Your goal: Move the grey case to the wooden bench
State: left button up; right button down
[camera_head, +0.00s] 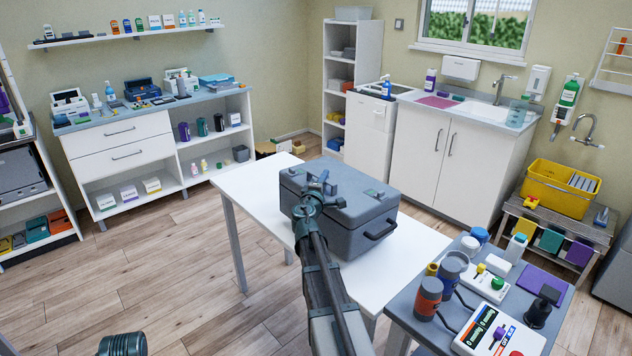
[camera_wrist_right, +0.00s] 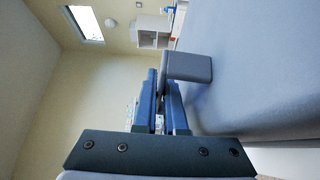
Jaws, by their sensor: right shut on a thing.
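The grey case (camera_head: 345,212) is a boxy, closed case with a dark handle on its front side. It appears to sit level on the white table (camera_head: 245,185). My right gripper (camera_head: 320,188) reaches over its lid from the front and is shut on a part at its top, partly hidden by my arm. In the right wrist view, the jaws (camera_wrist_right: 165,98) are against a small grey block beside the broad case surface (camera_wrist_right: 260,65). A low wooden bench (camera_head: 592,233) stands at the right wall. My left gripper is out of view.
A yellow crate (camera_head: 557,188) and a small dark item stand on the bench, with coloured bins below. A grey cart (camera_head: 412,318) holding bottles and devices stands at front right, close to the white table. Open wooden floor (camera_head: 150,265) lies to the left.

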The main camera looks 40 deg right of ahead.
jog(key=shift+d+r, duration=0.1)
jog(key=shift+d, duration=0.1)
jog(key=shift+r, duration=0.1)
